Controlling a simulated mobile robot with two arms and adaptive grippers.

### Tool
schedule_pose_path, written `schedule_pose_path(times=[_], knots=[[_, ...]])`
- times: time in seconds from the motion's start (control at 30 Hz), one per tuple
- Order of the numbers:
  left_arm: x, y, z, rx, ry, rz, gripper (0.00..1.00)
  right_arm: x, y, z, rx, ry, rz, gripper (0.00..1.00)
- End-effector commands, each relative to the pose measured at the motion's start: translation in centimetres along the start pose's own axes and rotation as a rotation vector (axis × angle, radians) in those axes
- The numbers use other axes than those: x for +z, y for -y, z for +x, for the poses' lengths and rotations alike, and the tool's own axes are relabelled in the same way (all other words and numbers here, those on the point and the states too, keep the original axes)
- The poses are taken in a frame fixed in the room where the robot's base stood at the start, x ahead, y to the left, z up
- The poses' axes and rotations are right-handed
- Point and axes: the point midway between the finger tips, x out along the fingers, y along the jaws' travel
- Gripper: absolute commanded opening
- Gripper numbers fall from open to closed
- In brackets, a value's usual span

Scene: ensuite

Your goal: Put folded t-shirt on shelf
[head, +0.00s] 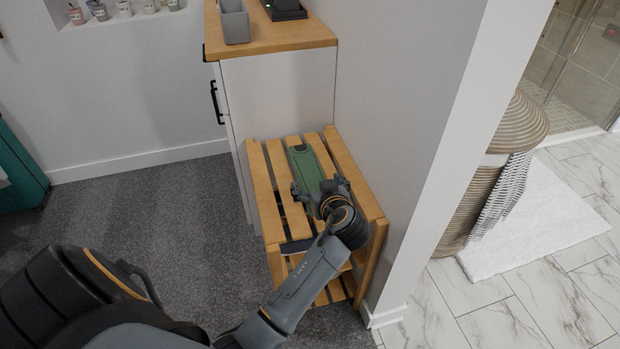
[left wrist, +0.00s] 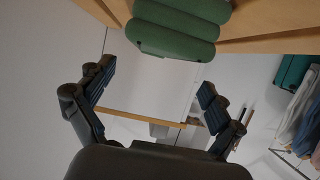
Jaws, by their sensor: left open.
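The green folded t-shirt (head: 303,163) lies on the top of the slatted wooden shelf (head: 262,185), lengthwise along the slats. My left gripper (head: 320,188) is over the shelf top at the t-shirt's near part and hides some of it. In the left wrist view the gripper (left wrist: 155,78) is open with nothing between its fingers. The t-shirt (left wrist: 175,28) shows there as green rolled layers on the wood, beyond the fingertips and apart from them. My right gripper is not in view.
A dark flat item (head: 297,246) lies at the shelf's near left. A white cabinet (head: 280,105) with a wooden top stands behind the shelf, and a wall (head: 400,130) runs close along its right. Grey carpet (head: 150,215) is clear to the left. A woven basket (head: 490,180) stands beyond the wall.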

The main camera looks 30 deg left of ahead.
Motion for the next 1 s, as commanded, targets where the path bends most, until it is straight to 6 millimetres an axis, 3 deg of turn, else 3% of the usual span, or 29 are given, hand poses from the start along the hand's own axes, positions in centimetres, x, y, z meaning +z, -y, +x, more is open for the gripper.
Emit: schedule_pose_path(times=[0.23, 0.4, 0.5, 0.8, 0.87, 1.0], knots=[[0.1, -0.1, 2.0, -0.001, -0.001, 0.0, 0.92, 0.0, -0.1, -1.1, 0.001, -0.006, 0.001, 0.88], [0.5, -0.5, 4.6, -0.002, -0.001, 0.001, 0.92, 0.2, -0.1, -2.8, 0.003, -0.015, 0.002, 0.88], [0.4, -0.5, 5.8, -0.001, -0.001, 0.001, 0.92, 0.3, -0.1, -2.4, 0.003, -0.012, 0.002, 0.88], [0.4, -0.5, 6.3, 0.001, 0.002, 0.0, 0.92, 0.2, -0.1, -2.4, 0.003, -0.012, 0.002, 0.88], [0.4, -0.5, 6.3, 0.001, 0.002, 0.0, 0.84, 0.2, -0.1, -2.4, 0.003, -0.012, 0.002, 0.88], [0.4, -0.5, 6.3, 0.001, 0.002, 0.0, 0.56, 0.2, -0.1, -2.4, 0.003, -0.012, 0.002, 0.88]])
